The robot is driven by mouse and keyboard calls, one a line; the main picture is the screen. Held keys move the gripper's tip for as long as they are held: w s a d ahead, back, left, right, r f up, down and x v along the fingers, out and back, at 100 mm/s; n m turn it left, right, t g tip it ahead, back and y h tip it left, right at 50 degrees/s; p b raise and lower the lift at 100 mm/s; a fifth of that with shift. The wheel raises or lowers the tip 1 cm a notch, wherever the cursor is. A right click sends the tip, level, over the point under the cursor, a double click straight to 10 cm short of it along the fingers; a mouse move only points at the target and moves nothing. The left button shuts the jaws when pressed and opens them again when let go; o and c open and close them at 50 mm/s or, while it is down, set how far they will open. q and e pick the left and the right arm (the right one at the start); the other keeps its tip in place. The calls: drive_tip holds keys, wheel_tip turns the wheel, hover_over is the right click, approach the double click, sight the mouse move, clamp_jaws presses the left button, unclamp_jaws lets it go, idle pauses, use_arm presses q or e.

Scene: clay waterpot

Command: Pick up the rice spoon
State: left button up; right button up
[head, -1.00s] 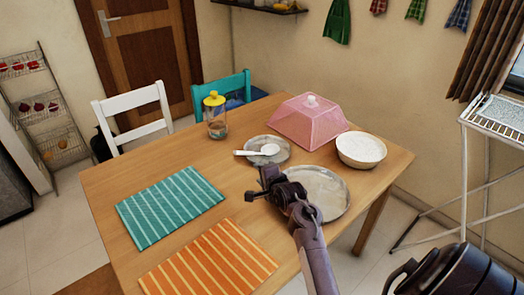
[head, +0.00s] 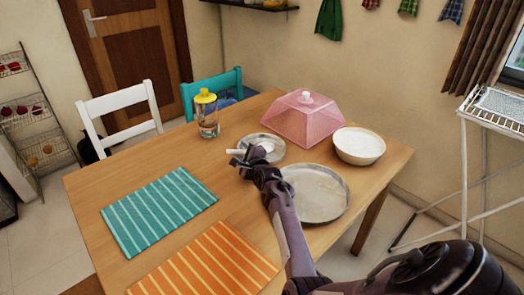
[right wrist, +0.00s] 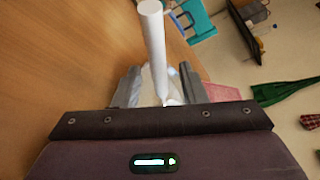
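The white rice spoon (head: 236,151) lies on a small round metal plate (head: 277,153) near the far side of the table, its handle over the plate's left rim. My right gripper (head: 247,158) is at the spoon and hides part of it. In the right wrist view, the spoon's handle (right wrist: 153,40) runs between the two spread fingers of the right gripper (right wrist: 160,85), with space visible on both sides. The fingers look open; whether one touches the spoon I cannot tell. My left gripper is not in view.
A large metal plate (head: 318,205) lies beside my right arm. A pink food cover (head: 303,122), a white bowl (head: 359,158) and a yellow-lidded jar (head: 208,128) stand nearby. Teal (head: 160,210) and orange (head: 205,262) mats cover the table's left and front.

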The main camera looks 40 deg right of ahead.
drive_tip(key=shift+w+f, duration=0.1)
drive_tip(key=shift+w, duration=0.1)
clamp_jaws()
idle(0.3)
wheel_tip(320, 180, up, 20)
idle(0.4)
